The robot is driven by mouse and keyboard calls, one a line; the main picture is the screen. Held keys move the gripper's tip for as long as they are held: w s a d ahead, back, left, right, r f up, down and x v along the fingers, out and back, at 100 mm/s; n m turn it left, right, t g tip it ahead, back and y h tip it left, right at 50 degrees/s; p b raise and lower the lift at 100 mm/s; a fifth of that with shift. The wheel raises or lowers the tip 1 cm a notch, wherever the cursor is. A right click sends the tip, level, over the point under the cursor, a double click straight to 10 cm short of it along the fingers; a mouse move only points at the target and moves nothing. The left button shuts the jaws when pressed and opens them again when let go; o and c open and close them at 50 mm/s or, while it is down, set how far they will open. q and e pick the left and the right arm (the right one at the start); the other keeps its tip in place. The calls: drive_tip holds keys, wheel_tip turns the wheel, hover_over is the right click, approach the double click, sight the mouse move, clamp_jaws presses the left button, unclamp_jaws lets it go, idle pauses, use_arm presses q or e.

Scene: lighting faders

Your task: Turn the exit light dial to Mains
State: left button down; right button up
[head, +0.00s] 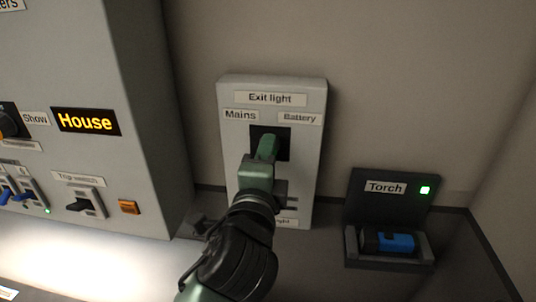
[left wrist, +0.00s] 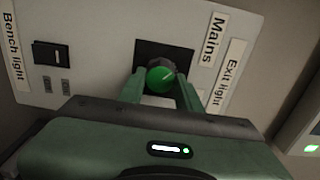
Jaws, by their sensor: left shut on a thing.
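The exit light panel (head: 230,155) is a pale upright box on the wall, with an Exit light label (head: 270,98) on top, a Mains label (head: 240,115) at left and a Battery label (head: 300,118) at right. My left gripper (head: 268,144) reaches its dark square recess and hides the dial in the head view. In the left wrist view, the dial (left wrist: 160,79) has a green face with a pale line slanting to the upper right, roughly toward the Mains label (left wrist: 213,39). My left gripper's fingers (left wrist: 158,88) are shut on the dial's sides. My right gripper is out of view.
A grey cabinet (head: 145,130) with a lit House display (head: 86,121) and switches stands left. A Torch holder (head: 385,187) with a blue torch (head: 397,243) stands right. A black Bench light switch (left wrist: 50,57) is lower on the panel.

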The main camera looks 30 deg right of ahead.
use_arm(q)
drive_tip(key=c, duration=1)
unclamp_jaws()
drive_tip(key=shift+o, duration=0.2)
drive_tip(key=b+v, duration=0.1)
drive_tip(key=v, duration=0.7)
drive_tip(key=shift+b, duration=0.4)
